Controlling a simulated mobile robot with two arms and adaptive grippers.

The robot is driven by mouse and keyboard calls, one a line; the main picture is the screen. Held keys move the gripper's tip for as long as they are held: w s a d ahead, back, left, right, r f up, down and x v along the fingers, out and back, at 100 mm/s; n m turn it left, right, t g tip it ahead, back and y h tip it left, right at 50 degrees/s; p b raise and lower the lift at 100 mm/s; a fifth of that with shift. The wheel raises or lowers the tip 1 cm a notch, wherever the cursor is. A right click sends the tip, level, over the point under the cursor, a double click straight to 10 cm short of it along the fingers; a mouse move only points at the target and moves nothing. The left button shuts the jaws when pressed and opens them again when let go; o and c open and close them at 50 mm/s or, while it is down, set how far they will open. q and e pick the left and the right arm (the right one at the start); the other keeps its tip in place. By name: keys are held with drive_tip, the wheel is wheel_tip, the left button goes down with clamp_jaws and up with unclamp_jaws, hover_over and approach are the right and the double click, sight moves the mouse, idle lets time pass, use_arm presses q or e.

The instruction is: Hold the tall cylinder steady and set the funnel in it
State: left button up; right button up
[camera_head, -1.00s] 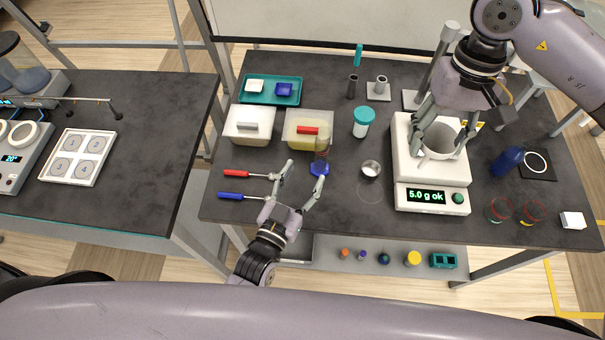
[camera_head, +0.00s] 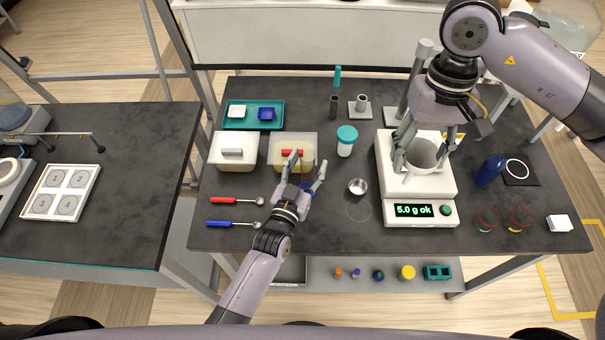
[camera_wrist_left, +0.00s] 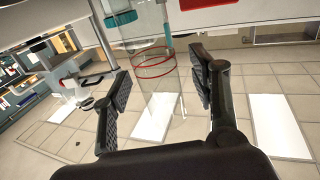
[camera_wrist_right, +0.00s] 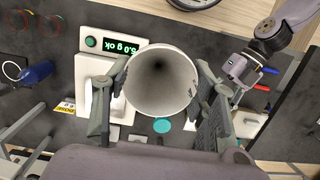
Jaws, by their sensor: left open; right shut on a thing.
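The tall clear cylinder is mostly hidden behind my left gripper (camera_head: 308,165) in the head view; part of its blue base (camera_head: 308,188) shows. In the left wrist view the cylinder (camera_wrist_left: 156,88), with red rings, stands between my open left fingers (camera_wrist_left: 157,85), with gaps visible on both sides. My right gripper (camera_head: 424,150) is shut on the pale grey funnel (camera_head: 422,156) and holds it over the balance. In the right wrist view the funnel's wide mouth (camera_wrist_right: 160,82) faces the camera, between the two fingers; its stem is hidden.
The white balance (camera_head: 432,190) reads "5.0 g ok". The front middle of the bench is clear.

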use_arm(q)
drive_tip(key=shift+w, duration=0.1)
drive_tip(key=shift+c, duration=0.2)
drive_tip(key=c, duration=1.3)
drive_tip(key=shift+o, duration=0.2)
idle(0.4)
